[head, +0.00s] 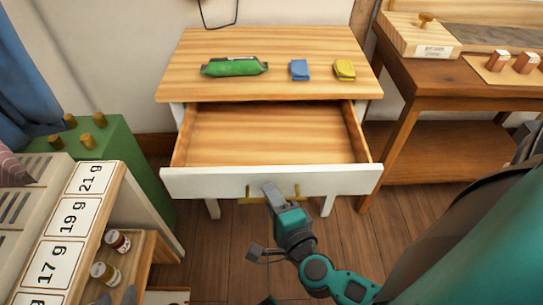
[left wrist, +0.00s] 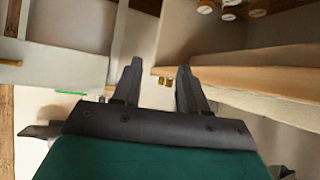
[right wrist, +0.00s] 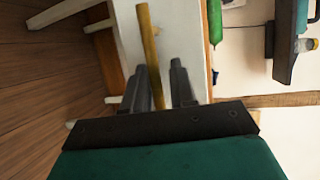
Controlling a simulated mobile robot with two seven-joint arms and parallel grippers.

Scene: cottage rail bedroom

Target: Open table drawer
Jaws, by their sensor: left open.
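The wooden table (head: 220,85) has a white drawer (head: 205,184) pulled far out, and its pale wood inside looks empty. A brass bar handle (head: 252,200) sits on the drawer front. My right gripper (head: 270,190) is at the middle of this handle. In the right wrist view the handle (right wrist: 147,35) runs between the fingers of my right gripper (right wrist: 160,70). The bar is close to the left finger, with a gap at the other. In the left wrist view my left gripper (left wrist: 158,68) is open and empty, away from the drawer; the head view does not clearly show it.
A green packet (head: 235,67), a blue item (head: 299,70) and a yellow item (head: 344,70) lie on the tabletop. A brown desk (head: 470,75) stands close on the right. A green cabinet (head: 125,160) and a rack with number cards (head: 72,220) stand on the left.

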